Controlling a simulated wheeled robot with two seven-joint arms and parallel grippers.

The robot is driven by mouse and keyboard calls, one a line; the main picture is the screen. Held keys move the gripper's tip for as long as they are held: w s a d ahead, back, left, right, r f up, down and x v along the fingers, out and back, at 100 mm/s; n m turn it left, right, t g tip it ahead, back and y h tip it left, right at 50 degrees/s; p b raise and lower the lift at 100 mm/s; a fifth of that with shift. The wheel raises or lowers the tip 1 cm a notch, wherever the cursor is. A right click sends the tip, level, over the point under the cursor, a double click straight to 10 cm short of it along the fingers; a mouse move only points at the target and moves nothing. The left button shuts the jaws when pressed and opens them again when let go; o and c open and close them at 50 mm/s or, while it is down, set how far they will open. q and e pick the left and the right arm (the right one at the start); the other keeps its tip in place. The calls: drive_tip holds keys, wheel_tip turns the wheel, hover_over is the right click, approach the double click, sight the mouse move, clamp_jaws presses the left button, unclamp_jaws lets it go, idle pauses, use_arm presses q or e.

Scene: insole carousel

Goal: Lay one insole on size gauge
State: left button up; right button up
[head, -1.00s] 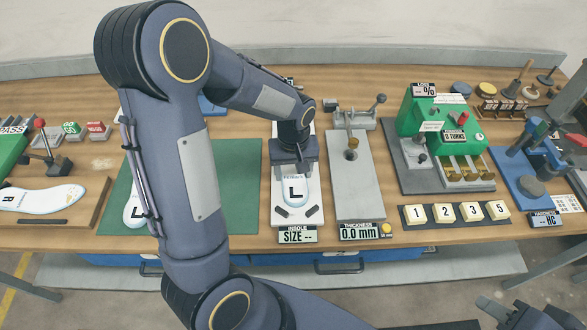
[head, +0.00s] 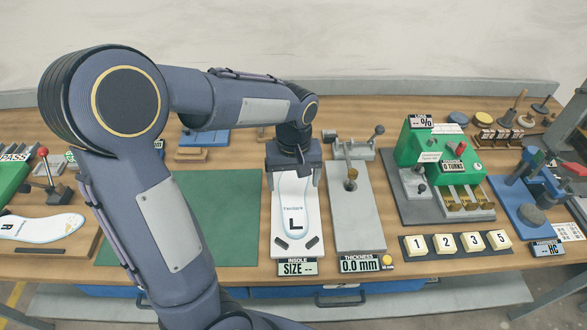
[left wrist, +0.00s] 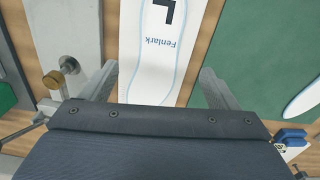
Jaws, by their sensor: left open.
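A white insole (head: 293,205) marked "L" and "Fenlark" lies on the white size gauge (head: 296,250), whose display (head: 298,268) reads "SIZE --". My left gripper (head: 293,178) is over the far end of this insole. It is open, with a finger on either side; whether it touches the insole I cannot tell. The left wrist view shows the insole (left wrist: 160,45) between the spread fingers (left wrist: 160,75). A second insole's edge (left wrist: 306,97) shows on the green mat in that view; my arm hides it in the head view. My right gripper is out of view.
The green mat (head: 215,215) is left of the gauge. The thickness gauge (head: 355,215) stands close on its right, with a green machine (head: 425,145) beyond. An insole marked "R" (head: 45,228) lies on a board at the left.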

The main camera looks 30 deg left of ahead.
use_arm(q)
drive_tip(key=s+d+r+m+t+h, duration=0.2)
drive_tip(key=s+r+m, duration=0.1)
drive_tip(key=s, duration=0.5)
drive_tip(key=s+d+r+m+t+h, duration=0.1)
drive_tip(key=s+d+r+m+t, duration=0.1)
drive_tip(key=s, duration=0.7)
drive_tip(key=shift+r+m+t+h, duration=0.4)
drive_tip(key=shift+t, duration=0.4)
